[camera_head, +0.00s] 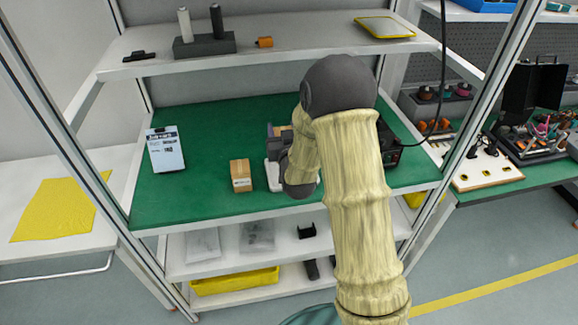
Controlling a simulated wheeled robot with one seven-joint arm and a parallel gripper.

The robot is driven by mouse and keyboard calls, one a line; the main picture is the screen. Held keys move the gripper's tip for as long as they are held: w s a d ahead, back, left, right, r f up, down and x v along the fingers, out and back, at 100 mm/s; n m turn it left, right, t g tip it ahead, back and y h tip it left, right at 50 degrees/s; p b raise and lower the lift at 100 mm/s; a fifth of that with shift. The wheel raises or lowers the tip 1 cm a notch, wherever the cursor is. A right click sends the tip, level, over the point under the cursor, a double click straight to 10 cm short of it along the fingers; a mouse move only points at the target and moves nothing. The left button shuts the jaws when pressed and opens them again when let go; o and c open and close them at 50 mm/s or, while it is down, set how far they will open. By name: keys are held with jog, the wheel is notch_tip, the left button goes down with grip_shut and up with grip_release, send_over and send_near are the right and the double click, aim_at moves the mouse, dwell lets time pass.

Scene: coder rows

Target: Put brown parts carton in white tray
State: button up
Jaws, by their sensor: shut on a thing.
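A small brown carton (241,175) with a pale label stands on the green worktop (200,196), left of my arm. A white edge (273,175) shows just right of the carton, beside my dark wrist joint. It may be part of the white tray, but my arm covers most of it. My arm reaches over the worktop and bends down at its dark elbow.
A white printed card or box (165,149) stands at the worktop's left. The shelf above (300,45) holds a dark block with cylinders (203,44), an orange piece (265,42) and a yellow-rimmed tray (384,28). Metal posts frame the bench. A yellow bin (235,283) sits below.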

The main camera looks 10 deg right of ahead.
jog(key=shift+w, duration=0.15)
jog(key=shift+s+a, duration=0.2)
jog(key=shift+s, duration=0.15)
jog(key=shift+s+f, duration=0.1)
jog(key=shift+f, duration=0.1)
jog(key=f+p, duration=0.1)
jog(key=f, duration=0.4)
jog(key=shift+w+f, duration=0.2)
jog(key=shift+f+p, duration=0.35)
jog(key=shift+f, duration=1.7)
jog(key=shift+f, duration=0.15)
jog(key=o, duration=1.1)
